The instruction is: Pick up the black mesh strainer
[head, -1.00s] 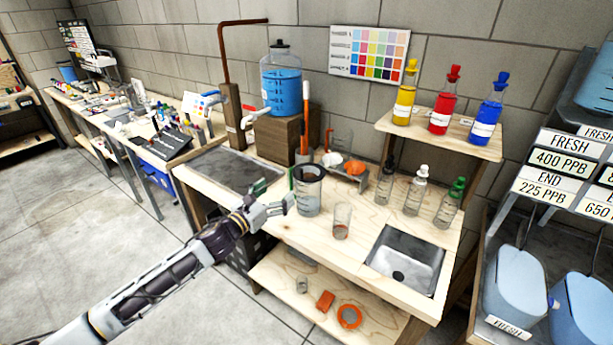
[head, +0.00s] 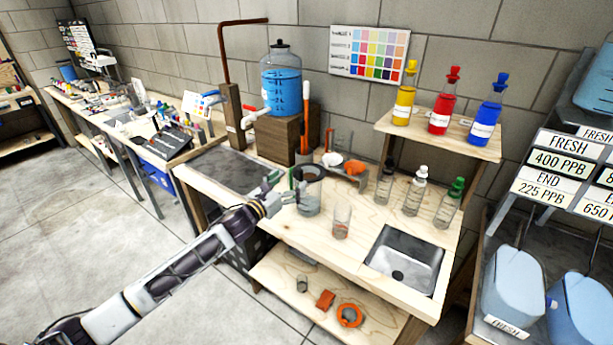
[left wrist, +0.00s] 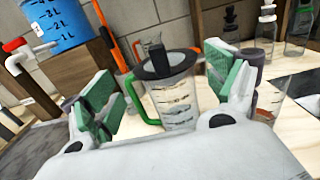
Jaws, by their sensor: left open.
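The black mesh strainer (head: 308,173) sits at the mouth of a clear pitcher (head: 307,201) on the wooden bench. In the left wrist view the black strainer (left wrist: 168,63) covers the top of the pitcher (left wrist: 178,103), which has a green handle on its left side. The mesh itself is too small to make out. My left gripper (head: 281,190) is open, just left of the pitcher in the head view. In the left wrist view its green-padded fingers stand apart, with the pitcher and strainer visible between them and beyond. My right gripper is not in view.
A clear cup (head: 341,221) stands right of the pitcher, before a metal sink (head: 405,260). Capped bottles (head: 413,196) stand behind. A blue water jar (head: 281,80) on a wooden block and an orange rod (head: 305,115) rise behind the pitcher.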

